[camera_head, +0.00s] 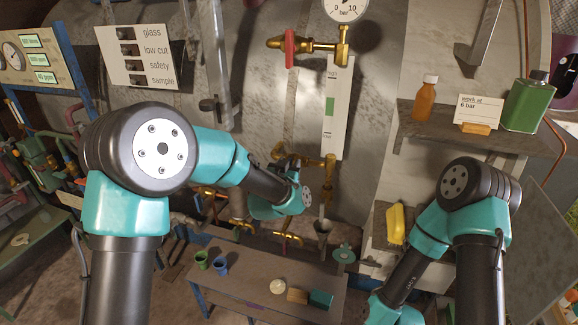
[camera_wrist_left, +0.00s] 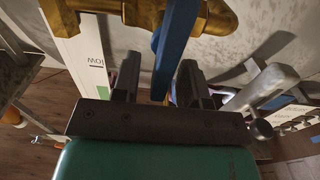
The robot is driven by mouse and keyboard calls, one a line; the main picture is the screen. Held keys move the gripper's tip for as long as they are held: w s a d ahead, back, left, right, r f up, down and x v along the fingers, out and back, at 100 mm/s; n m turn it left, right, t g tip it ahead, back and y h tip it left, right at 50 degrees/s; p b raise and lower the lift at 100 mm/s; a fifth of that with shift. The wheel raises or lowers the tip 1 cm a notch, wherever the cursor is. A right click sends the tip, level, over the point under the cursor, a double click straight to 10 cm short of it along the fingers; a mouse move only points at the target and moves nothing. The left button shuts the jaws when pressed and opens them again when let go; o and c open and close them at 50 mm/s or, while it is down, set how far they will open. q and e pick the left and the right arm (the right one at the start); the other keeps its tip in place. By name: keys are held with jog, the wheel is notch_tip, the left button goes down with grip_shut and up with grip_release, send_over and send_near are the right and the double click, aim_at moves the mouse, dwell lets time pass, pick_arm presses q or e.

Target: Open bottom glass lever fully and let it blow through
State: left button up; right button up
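In the left wrist view a blue lever (camera_wrist_left: 176,42) hangs from a brass valve body (camera_wrist_left: 205,15) and runs down between the two dark fingers of my left gripper (camera_wrist_left: 158,72). The fingers stand apart with a visible gap beside the lever, so the gripper looks open around it. In the head view my left gripper (camera_head: 287,158) is at the lower brass fitting (camera_head: 322,161) under the glass panel (camera_head: 337,108), which has a green band. The blue lever is hard to make out there. My right gripper is out of view, below the bottom edge.
A red-handled valve (camera_head: 290,48) and a pressure gauge (camera_head: 345,8) are above the glass panel. A sign (camera_head: 140,57) lists glass, low cut, safety and sample. A bench (camera_head: 262,290) with cups and small blocks stands below. A shelf (camera_head: 480,135) holds bottles at right.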

pick_arm(q)
grip_shut()
dwell(0.3)
jog(key=shift+a+n, duration=0.1)
jog(key=shift+n, duration=0.3)
jog(key=f+n, duration=0.1)
jog(key=n, duration=0.5)
jog(key=a+f+n, duration=0.1)
jog(key=n, duration=0.4)
jog(key=a+n, duration=0.1)
jog(key=n, duration=0.5)
jog(key=shift+w+a+f+n, duration=0.2)
jog(key=shift+w+f+n, duration=0.1)
jog(key=shift+w+f, duration=0.1)
